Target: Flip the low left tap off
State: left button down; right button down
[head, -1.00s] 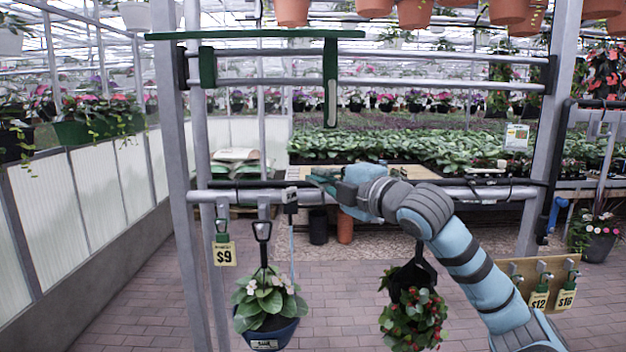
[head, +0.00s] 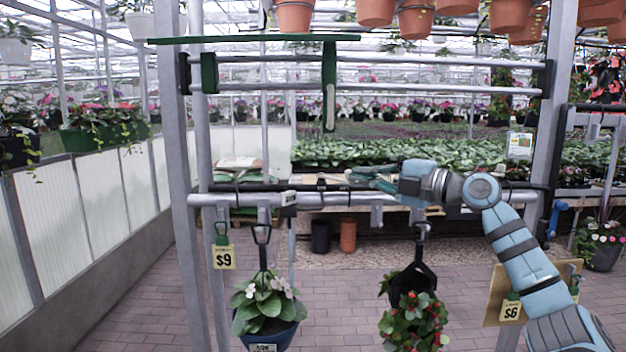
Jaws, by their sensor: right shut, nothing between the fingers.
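A small dark fitting with a pale label (head: 288,198) sits on the lower grey pipe (head: 340,199), left of the middle. It looks like the low left tap, but it is too small to read its handle position surely. A thin pale tube hangs below it. My right gripper (head: 354,178) is shut and empty, just above the pipe and to the right of the fitting, apart from it. Its fingers point left. My left gripper is not in view.
Two potted plants hang below the pipe, one white-flowered (head: 266,303) and one red-flowered (head: 414,321). A $9 tag (head: 224,257) hangs at the left. A green upright bar (head: 330,85) and upper rails cross above. Grey posts stand at both sides.

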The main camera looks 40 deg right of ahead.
jog(key=shift+w+d, duration=0.15)
jog(key=shift+d, duration=0.5)
jog(key=shift+a, duration=0.15)
dwell(0.8)
jog(key=b+v, duration=0.6)
jog(key=v, duration=0.3)
jog(key=shift+s, duration=0.25)
jog(key=shift+r, duration=0.1)
